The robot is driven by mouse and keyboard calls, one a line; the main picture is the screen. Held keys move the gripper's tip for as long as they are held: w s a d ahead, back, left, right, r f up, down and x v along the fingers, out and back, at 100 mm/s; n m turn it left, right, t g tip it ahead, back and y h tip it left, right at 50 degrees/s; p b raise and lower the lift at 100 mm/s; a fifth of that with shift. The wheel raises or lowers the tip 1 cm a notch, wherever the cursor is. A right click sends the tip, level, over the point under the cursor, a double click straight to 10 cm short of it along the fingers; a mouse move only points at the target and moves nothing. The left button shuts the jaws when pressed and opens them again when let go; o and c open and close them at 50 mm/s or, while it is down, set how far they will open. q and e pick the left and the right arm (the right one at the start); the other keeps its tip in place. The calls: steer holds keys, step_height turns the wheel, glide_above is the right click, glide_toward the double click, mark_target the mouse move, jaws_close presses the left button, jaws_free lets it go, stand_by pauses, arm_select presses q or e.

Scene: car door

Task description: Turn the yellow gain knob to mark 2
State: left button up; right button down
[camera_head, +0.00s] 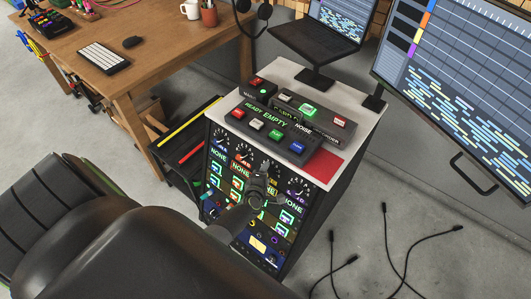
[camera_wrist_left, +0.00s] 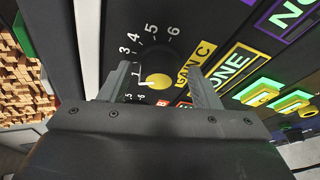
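The yellow gain knob (camera_wrist_left: 158,78) is in the left wrist view, on a black dial beside the yellow "GAIN C" label (camera_wrist_left: 195,63). White numbers 3 to 6 arc around its upper side; mark 2 is not readable and may be behind a finger. A pale pointer line on the knob points roughly left in this view. My left gripper (camera_wrist_left: 159,76) is open, with one finger on each side of the knob; I cannot tell whether they touch it. In the head view my left gripper (camera_head: 271,174) is at the rack's front panel and covers the knob. My right gripper is not in view.
The rack (camera_head: 334,206) has a white top with button boxes (camera_head: 275,132) on it. Other knobs sit on its panel, including a red one (camera_head: 244,160) and a purple one (camera_head: 297,190). A laptop (camera_head: 320,38) and large screen (camera_head: 440,80) stand behind. Cables (camera_head: 400,255) lie on the floor at right.

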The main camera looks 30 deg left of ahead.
arm_select(q)
steer(key=p+v, duration=0.4)
steer(key=v, duration=1.3)
steer(key=shift+s+d, duration=0.15)
